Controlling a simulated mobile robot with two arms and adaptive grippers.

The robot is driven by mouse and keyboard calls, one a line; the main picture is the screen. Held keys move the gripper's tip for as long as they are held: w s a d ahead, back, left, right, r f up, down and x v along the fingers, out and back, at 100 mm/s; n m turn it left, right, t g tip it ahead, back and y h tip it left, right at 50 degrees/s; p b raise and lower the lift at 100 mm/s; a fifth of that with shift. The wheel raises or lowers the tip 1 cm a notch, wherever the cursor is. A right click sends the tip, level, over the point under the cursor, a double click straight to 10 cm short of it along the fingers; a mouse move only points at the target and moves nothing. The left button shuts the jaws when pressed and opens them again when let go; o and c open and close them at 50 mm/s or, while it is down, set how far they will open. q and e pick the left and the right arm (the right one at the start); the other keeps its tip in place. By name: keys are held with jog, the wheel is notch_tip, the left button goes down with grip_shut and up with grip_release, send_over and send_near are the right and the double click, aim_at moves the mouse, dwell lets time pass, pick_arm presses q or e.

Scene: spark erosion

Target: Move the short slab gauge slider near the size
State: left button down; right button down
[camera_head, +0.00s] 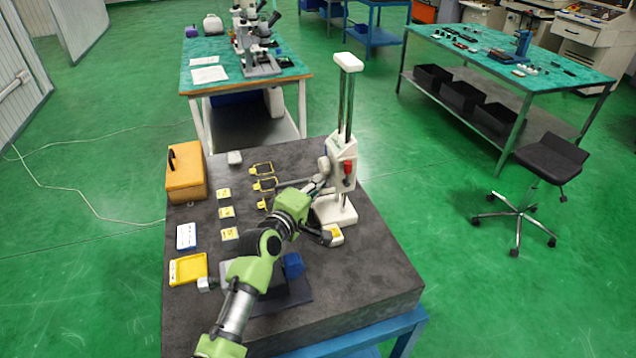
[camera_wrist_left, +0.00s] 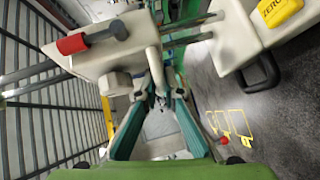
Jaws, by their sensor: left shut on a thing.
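The gauge (camera_head: 336,208) is a white stand with two upright rods and a white top cap, on the right part of the dark slab. Its white slider (camera_head: 342,150) with a red knob sits low on the rods. In the left wrist view the slider body (camera_wrist_left: 118,50) fills the upper left, beside the rods. My left gripper (camera_head: 323,181) reaches the slider's left side from the front. In the wrist view its teal fingers (camera_wrist_left: 160,98) close on a small part at the slider, which they mostly hide. The right gripper is not in view.
A blue object (camera_head: 292,264) is beside my arm. A ZERO label (camera_wrist_left: 280,11) is on a white block. The slab's right side is clear.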

pick_arm(q)
jog(key=c, duration=2.4)
grip_release()
jog(key=shift+c, duration=0.2)
jog(key=v, duration=1.2)
jog(key=shift+r, duration=0.1)
